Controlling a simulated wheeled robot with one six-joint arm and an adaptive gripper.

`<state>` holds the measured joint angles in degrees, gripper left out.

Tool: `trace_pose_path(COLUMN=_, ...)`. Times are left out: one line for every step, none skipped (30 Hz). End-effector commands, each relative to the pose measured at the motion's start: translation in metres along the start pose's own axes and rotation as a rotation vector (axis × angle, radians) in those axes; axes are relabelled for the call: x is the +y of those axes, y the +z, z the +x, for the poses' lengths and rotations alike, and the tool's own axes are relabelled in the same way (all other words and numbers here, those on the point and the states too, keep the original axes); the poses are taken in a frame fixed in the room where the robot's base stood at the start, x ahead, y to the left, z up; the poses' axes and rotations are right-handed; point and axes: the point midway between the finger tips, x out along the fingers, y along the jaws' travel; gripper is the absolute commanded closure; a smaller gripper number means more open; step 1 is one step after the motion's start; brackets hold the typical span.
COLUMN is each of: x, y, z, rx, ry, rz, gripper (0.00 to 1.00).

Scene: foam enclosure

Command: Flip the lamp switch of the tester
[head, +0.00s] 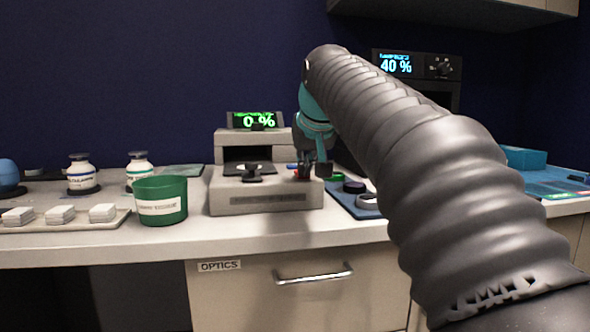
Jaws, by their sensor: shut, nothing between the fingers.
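The tester (265,201) is a pale grey box on the counter, with a raised rear part and a display (256,120) reading "0 %" in green. A dark round piece with a black knob (252,175) sits on its top, left of my gripper. My gripper (306,175) is shut and points down at the right part of the tester's top. A small red part (301,173) shows right at the fingertips. A bit of blue shows just left of it. I cannot tell whether the fingers touch the red part, and the gripper partly hides it.
A green cup (160,201) stands close left of the tester. Two white bottles (82,174) and a tray (70,222) with white blocks are further left. A blue mat (365,212) with dark and light rings lies right of the tester. A dark device reading "40 %" (396,65) stands behind my arm.

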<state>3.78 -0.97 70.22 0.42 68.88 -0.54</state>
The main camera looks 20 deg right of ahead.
Motion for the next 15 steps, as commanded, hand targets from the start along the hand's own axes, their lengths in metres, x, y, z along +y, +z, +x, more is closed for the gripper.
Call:
trace_pose_path(x=0.001, y=-0.001, z=0.000, rx=-0.001, ry=0.001, rz=0.001, gripper=1.00)
trace_pose_path(x=0.001, y=-0.001, z=0.000, rx=-0.001, ry=0.001, rz=0.001, gripper=1.00)
trace_pose_path(x=0.001, y=-0.001, z=-0.001, rx=-0.001, ry=0.001, rz=0.001, gripper=1.00)
trace_pose_path(x=0.000, y=-0.001, z=-0.001, rx=-0.001, ry=0.001, rz=0.000, gripper=1.00)
trace_pose_path(x=0.000, y=-0.002, z=-0.002, rx=-0.001, ry=0.000, rz=0.000, gripper=1.00)
trace_pose_path(x=0.000, y=-0.003, z=-0.003, rx=-0.001, ry=0.000, rz=0.000, gripper=1.00)
trace_pose_path(x=-0.001, y=-0.004, z=-0.004, rx=-0.001, ry=0.000, rz=-0.001, gripper=1.00)
trace_pose_path(x=-0.001, y=-0.004, z=-0.005, rx=-0.001, ry=0.000, rz=-0.001, gripper=1.00)
trace_pose_path(x=-0.001, y=-0.006, z=-0.006, rx=-0.001, ry=-0.001, rz=-0.001, gripper=1.00)
trace_pose_path(x=-0.001, y=-0.006, z=-0.007, rx=-0.001, ry=-0.001, rz=-0.001, gripper=1.00)
trace_pose_path(x=-0.001, y=-0.007, z=-0.008, rx=-0.001, ry=-0.001, rz=-0.002, gripper=1.00)
trace_pose_path(x=-0.001, y=-0.009, z=-0.009, rx=-0.001, ry=-0.001, rz=-0.002, gripper=1.00)
trace_pose_path(x=-0.001, y=-0.009, z=-0.010, rx=-0.001, ry=-0.001, rz=-0.002, gripper=1.00)
trace_pose_path(x=-0.001, y=-0.010, z=-0.011, rx=-0.001, ry=-0.001, rz=-0.002, gripper=1.00)
trace_pose_path(x=-0.002, y=-0.011, z=-0.012, rx=-0.001, ry=-0.001, rz=-0.002, gripper=1.00)
